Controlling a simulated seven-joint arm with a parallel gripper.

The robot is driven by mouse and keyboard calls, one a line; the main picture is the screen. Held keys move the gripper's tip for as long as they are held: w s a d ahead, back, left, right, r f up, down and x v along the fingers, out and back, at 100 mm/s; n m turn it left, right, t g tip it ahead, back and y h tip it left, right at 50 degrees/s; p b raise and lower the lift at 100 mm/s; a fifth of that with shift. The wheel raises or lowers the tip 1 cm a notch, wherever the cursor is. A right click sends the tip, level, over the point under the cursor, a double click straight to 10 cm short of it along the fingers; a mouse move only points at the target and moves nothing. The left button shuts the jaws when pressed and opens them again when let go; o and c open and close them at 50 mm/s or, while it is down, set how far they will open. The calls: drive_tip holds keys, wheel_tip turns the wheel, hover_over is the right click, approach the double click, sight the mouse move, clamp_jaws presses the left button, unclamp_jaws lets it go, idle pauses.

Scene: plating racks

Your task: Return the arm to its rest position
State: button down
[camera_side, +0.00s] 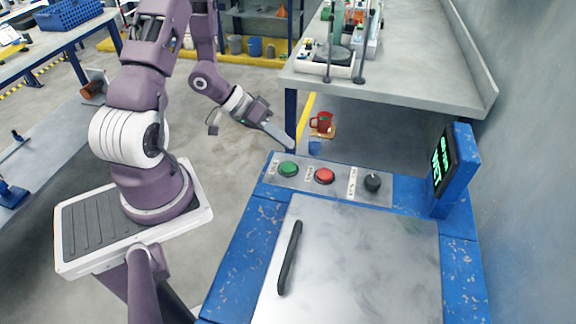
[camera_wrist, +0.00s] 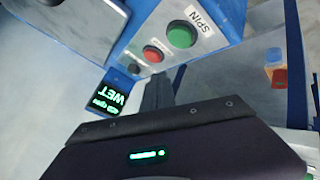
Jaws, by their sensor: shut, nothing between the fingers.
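My arm, purple and white, stands on its base at the left in the side view. My gripper (camera_side: 280,134) is shut and empty, held in the air behind the back left corner of the blue machine (camera_side: 238,254). It also shows in the wrist view (camera_wrist: 160,88), its fingers dark and together, below the machine's panel. The green button (camera_side: 288,169), the red button (camera_side: 324,176) and a black knob (camera_side: 372,181) sit on that panel. The green button is also in the wrist view (camera_wrist: 182,35). The machine's metal lid (camera_side: 370,250) lies flat and shut, with a black handle (camera_side: 290,257).
A display (camera_side: 442,165) with green text stands at the machine's right back corner and reads WET in the wrist view (camera_wrist: 108,97). A grey bench (camera_side: 430,85) is behind. A red mug (camera_side: 321,122) is beyond the machine. Open floor lies between my base and the machine.

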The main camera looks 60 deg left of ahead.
wheel_tip(320, 180, up, 17)
drive_tip(key=w+a+m+y, duration=0.1)
drive_tip(key=w+a+y, duration=0.15)
drive_tip(key=y, duration=0.55)
drive_tip(key=s+d+r+h, duration=0.1)
drive_tip(key=s+d+r, duration=0.1)
drive_tip(key=s+d, duration=0.3)
drive_tip(key=s+d+r+m+g+h, duration=0.1)
drive_tip(key=s+d+r, duration=0.2)
drive_tip(key=s+d, duration=0.2)
drive_tip(key=s+d+r+g+h, duration=0.1)
drive_tip(key=s+d+r, duration=0.1)
drive_tip(key=s+d, duration=0.4)
drive_tip(key=shift+s+r, duration=0.3)
drive_tip(key=shift+s, duration=0.9)
